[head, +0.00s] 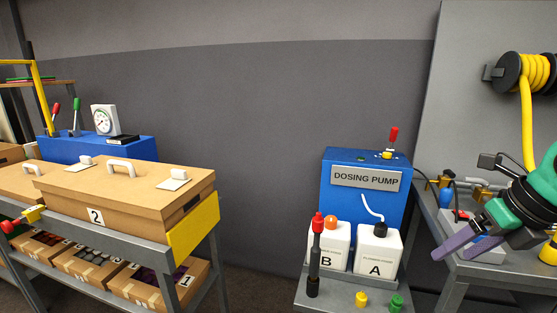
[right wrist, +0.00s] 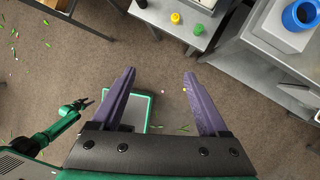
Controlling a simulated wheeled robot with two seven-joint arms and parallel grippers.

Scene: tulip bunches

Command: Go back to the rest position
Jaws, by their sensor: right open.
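My right gripper (head: 462,240) is at the right side of the head view, in front of the grey bench. In the right wrist view its two purple fingers (right wrist: 160,98) are wide apart with nothing between them. Below them are the brown floor (right wrist: 150,55) and part of my own green-edged base. A green arm with a small dark gripper (right wrist: 82,104) shows at the lower left of the right wrist view, and I take it to be my left one. Its jaws look spread and hold nothing visible. My left gripper is not in the head view.
A dosing pump (head: 365,195) stands on a small grey table with white bottles A (head: 377,250) and B (head: 330,245). A shelf with a cardboard box (head: 125,195) is at left. A bench (head: 490,268) is at right. Green scraps (right wrist: 47,44) lie on the floor.

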